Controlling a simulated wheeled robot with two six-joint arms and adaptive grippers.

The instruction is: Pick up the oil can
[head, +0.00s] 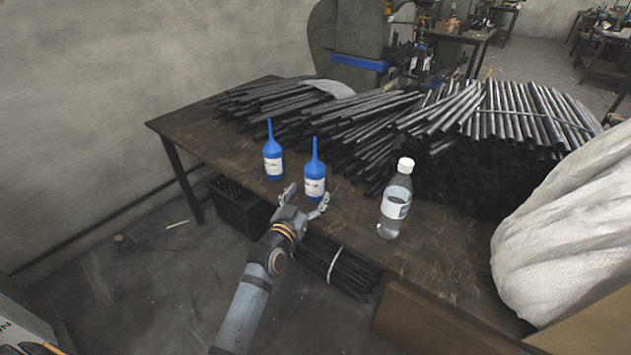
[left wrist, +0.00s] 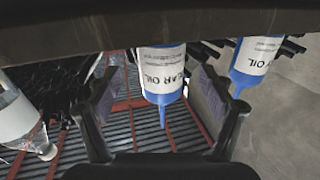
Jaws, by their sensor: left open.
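Two blue oil cans with thin upright nozzles and white labels stand on the brown work table (head: 420,250). The right oil can (head: 314,175) is in front of my left gripper (head: 307,197), which is open at the table's front edge with its fingers to either side of the can's lower part. The left oil can (head: 273,158) stands just left of the gripper. In the left wrist view, which is upside down, one oil can (left wrist: 161,72) hangs between the open fingers with gaps on both sides. The other oil can (left wrist: 256,58) is outside the fingers. My right gripper is out of view.
A clear plastic bottle (head: 396,203) with a white cap stands to the right of the cans. Heaps of dark metal tubes (head: 340,118) lie behind them. A white sack (head: 570,230) fills the table's right end. A black crate (head: 238,207) sits below.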

